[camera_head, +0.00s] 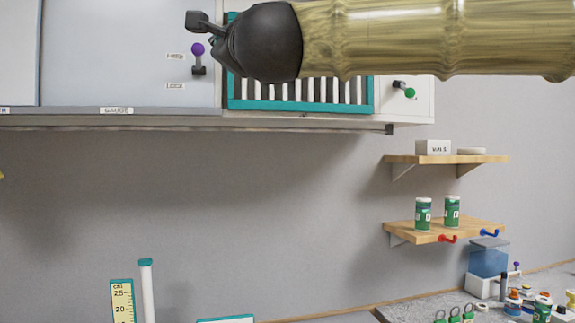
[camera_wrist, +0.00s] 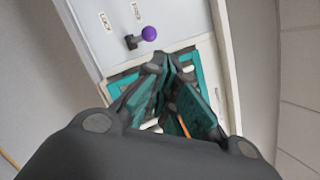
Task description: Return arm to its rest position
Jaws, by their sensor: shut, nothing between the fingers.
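My gripper (camera_head: 207,27) shows at the top of the head view, at the left end of my raised arm, which crosses the picture's upper right. Its dark fingers are in front of the wall cabinet (camera_head: 130,50), just above and beside a lever with a purple knob (camera_head: 197,48). In the wrist view the fingers of my gripper (camera_wrist: 165,62) come together and hold nothing. There the purple knob (camera_wrist: 148,33) lies just beyond the fingertips, a little to the left. I cannot tell whether the fingers touch the cabinet.
A teal-framed slatted panel (camera_head: 300,107) and a green-knobbed lever (camera_head: 404,88) are on the cabinet. Two wooden shelves (camera_head: 400,158) with cans and boxes are at right. Bottles, padlocks and a blue bin (camera_head: 489,258) stand lower right. The wall's middle is clear.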

